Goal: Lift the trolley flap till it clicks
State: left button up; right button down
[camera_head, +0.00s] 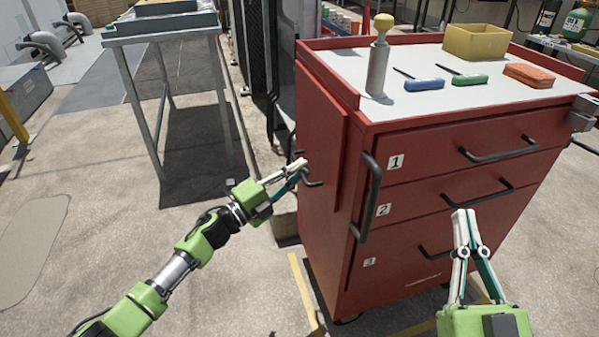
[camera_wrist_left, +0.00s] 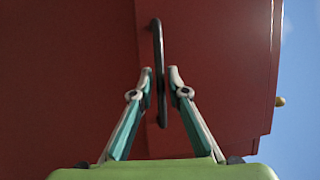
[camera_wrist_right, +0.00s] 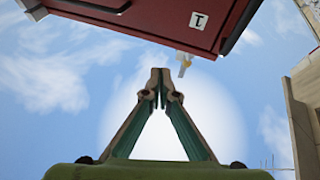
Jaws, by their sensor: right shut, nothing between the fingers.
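The red trolley (camera_head: 440,215) stands at right, with its red side flap (camera_head: 325,130) hanging down along its left side. The flap (camera_wrist_left: 215,60) fills much of the left wrist view, and its black bar handle (camera_wrist_left: 158,45) shows there. My left gripper (camera_head: 301,171) is at this handle near the flap's lower part. In the left wrist view its fingers (camera_wrist_left: 160,72) are apart, one on each side of the handle, with a gap on the right. My right gripper (camera_head: 463,213) is shut and empty in front of the drawers; it also shows shut in the right wrist view (camera_wrist_right: 160,72).
The trolley top carries a yellow bin (camera_head: 477,42), a metal post with a yellow knob (camera_head: 378,60), blue (camera_head: 424,84) and green (camera_head: 469,79) screwdrivers and an orange block (camera_head: 529,75). A vertical black handle (camera_head: 368,195) is at the front corner. A metal table (camera_head: 160,29) stands left; floor between is clear.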

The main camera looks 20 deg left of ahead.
pick_arm(q)
jog(key=shift+w+d+r, duration=0.1)
jog(key=shift+w+d, duration=0.1)
jog(key=shift+w, duration=0.1)
pick_arm(e)
jog(key=shift+s+r, duration=0.15)
jog(key=shift+r, duration=0.15)
pick_arm(q)
grip_shut()
